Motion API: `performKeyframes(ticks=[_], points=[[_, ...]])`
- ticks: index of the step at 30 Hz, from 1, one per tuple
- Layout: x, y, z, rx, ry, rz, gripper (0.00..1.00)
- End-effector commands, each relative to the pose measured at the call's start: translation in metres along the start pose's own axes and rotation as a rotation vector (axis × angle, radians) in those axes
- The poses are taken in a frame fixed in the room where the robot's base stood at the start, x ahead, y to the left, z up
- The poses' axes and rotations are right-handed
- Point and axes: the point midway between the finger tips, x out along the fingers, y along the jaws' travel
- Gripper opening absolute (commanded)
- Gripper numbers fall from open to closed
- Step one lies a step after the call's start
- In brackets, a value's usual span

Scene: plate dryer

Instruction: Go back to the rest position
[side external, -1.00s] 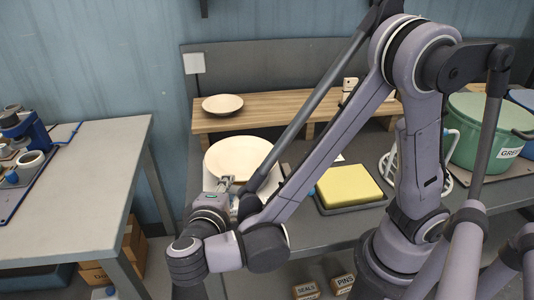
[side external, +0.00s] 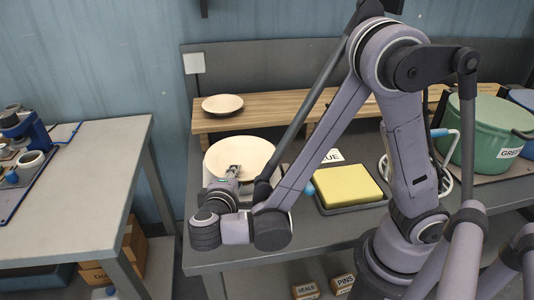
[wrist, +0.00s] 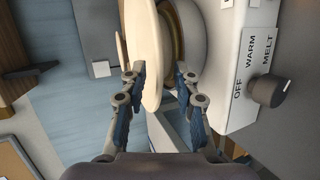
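A cream round plate (side external: 240,150) lies over the white unit at the left of the grey bench in the side view. In the wrist view the plate (wrist: 147,45) is seen nearly edge-on, in front of a brown-gold ring and the white unit (wrist: 235,60) marked OFF, WARM and MELT. My gripper (side external: 234,170) is at the plate's near edge. In the wrist view my gripper (wrist: 159,77) has its fingers apart, with the plate's rim showing in the gap and space beside the right finger. Whether a finger touches the rim is unclear.
A second plate (side external: 222,104) sits on the wooden shelf (side external: 275,112) behind. A yellow block (side external: 347,186) on a dark tray and a green pot (side external: 484,132) stand to the right. A dark knob (wrist: 267,91) juts from the white unit. A separate table (side external: 85,190) is at left.

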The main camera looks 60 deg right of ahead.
Motion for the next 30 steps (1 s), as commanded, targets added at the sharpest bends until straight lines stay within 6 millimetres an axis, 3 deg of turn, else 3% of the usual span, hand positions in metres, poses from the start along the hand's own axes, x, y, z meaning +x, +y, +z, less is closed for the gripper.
performKeyframes(ticks=[14, 21, 30], points=[[-0.005, 0.008, 0.000, -0.001, 0.001, -0.001, 0.31], [-0.013, 0.016, 0.001, -0.099, 0.026, -0.021, 0.97], [-0.049, 0.044, 0.019, -0.605, 0.178, -0.093, 1.00]])
